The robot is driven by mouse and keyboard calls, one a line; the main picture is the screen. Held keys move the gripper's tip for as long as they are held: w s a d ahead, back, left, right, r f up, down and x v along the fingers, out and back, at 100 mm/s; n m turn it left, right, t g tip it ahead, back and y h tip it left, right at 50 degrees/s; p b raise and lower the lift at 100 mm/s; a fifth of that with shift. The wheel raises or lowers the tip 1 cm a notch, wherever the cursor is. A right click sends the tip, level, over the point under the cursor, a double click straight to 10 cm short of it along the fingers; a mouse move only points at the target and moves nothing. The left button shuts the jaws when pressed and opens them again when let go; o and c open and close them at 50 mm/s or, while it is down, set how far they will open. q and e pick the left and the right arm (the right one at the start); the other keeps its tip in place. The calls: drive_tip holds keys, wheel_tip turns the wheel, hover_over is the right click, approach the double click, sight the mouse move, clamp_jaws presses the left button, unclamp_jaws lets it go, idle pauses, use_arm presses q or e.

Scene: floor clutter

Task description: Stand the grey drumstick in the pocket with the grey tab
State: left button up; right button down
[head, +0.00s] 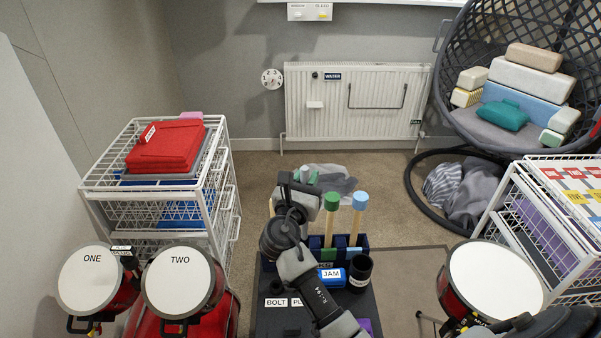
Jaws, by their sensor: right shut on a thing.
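My right gripper (306,183) is above the back left of the dark blue pocket holder (363,241). It is shut on the grey drumstick, whose grey head (304,174) seems to show between the fingers. The drumstick's lower part is hidden behind my wrist and arm. A drumstick with a green head (332,200) and one with a blue head (360,201) stand upright in the holder. A green tab (328,254) and a blue tab (353,252) show on its front. The grey tab is not visible, apparently behind my arm. My left gripper is out of view.
A blue JAM can (331,277) and a black cup (360,271) are in front of the holder. Drums ONE (92,281) and TWO (178,282) stand left, another drum (494,279) right. Wire drawer units (228,185) flank both sides. Grey cloth (335,180) lies on the carpet behind.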

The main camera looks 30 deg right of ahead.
use_arm(q)
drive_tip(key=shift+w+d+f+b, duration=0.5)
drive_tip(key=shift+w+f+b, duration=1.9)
drive_tip(key=shift+b, duration=0.8)
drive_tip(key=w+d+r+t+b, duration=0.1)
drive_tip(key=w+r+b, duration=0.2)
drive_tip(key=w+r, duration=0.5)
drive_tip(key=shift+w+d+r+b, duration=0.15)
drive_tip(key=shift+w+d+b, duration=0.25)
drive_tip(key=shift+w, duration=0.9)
use_arm(e)
drive_tip(key=w+f+m+g+h, duration=0.1)
drive_tip(key=w+f+g, duration=0.1)
drive_tip(key=f, duration=0.9)
drive_tip(key=shift+w+f, duration=0.2)
drive_tip(key=shift+w, duration=0.55)
drive_tip(key=c, duration=0.9)
unclamp_jaws()
drive_tip(key=shift+c, duration=0.2)
